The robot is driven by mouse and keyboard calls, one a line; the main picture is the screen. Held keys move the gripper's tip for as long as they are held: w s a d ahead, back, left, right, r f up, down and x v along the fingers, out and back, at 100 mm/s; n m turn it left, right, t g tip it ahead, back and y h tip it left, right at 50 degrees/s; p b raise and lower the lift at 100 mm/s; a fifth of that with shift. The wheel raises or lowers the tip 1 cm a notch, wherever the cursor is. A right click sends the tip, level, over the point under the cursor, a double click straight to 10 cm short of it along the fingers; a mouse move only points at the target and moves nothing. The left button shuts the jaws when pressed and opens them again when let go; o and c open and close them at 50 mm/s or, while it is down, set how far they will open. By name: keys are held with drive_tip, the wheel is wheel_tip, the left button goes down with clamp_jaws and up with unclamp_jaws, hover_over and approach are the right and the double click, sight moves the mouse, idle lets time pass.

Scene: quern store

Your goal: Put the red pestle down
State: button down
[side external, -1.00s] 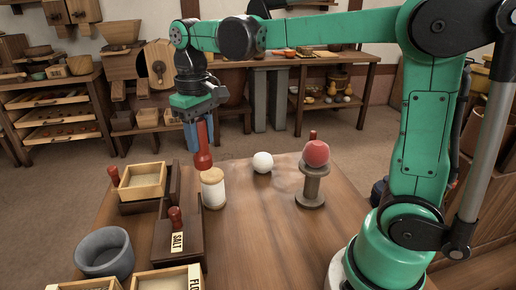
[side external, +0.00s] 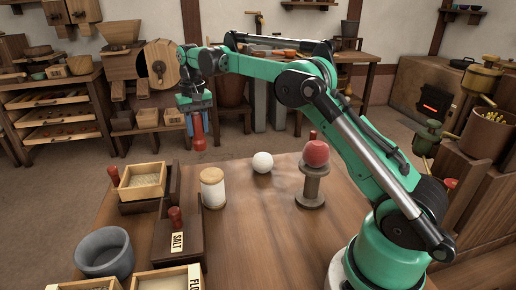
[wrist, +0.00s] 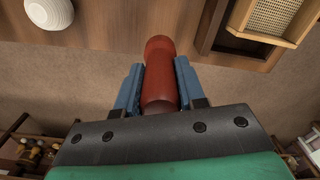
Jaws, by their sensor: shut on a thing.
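The red pestle (side external: 199,130) hangs upright from my gripper (side external: 196,112), its wide end down, in the side external view. It is clear of the table (side external: 262,215) and appears near or past the table's far edge. In the wrist view the pestle (wrist: 160,85) sits between the two blue fingers of my gripper (wrist: 160,68), which are shut on it. Its top part is hidden by the gripper.
Wooden boxes (side external: 142,182) and a grey bowl (side external: 104,252) are at left. The table's middle is clear.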

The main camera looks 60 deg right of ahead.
sight(201, 149)
drive_tip(key=shift+w+d+f, duration=0.1)
drive_tip(key=shift+d+f, duration=0.1)
drive_tip(key=shift+f, duration=3.35)
drive_tip(key=shift+f, duration=0.6)
drive_tip(key=shift+c, duration=2.2)
unclamp_jaws()
